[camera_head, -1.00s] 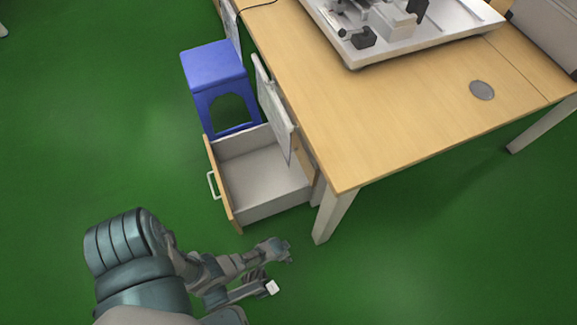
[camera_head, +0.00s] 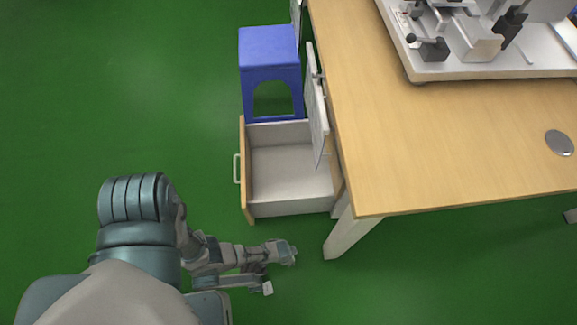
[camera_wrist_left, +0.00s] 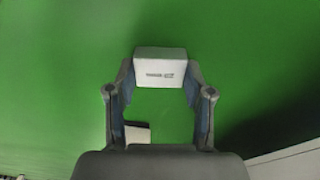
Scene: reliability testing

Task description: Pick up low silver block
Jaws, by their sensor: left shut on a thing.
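In the left wrist view, my left gripper (camera_wrist_left: 158,92) is shut on a pale silver-white block (camera_wrist_left: 160,66) with small dark print on its face. The block sits between the two fingertips, with green floor behind it. A second small pale piece (camera_wrist_left: 137,133) shows lower down between the fingers; I cannot tell what it is. In the head view, my left gripper (camera_head: 287,252) is low, in front of the open drawer and left of the near table leg. The held block cannot be made out clearly there. My right gripper cannot be identified.
An open, empty drawer (camera_head: 250,205) juts from the wooden table (camera_head: 440,150), close to my left gripper. A blue stool (camera_head: 268,45) stands behind it. A white machine base (camera_head: 470,70) is on the table. Green floor is free at the left.

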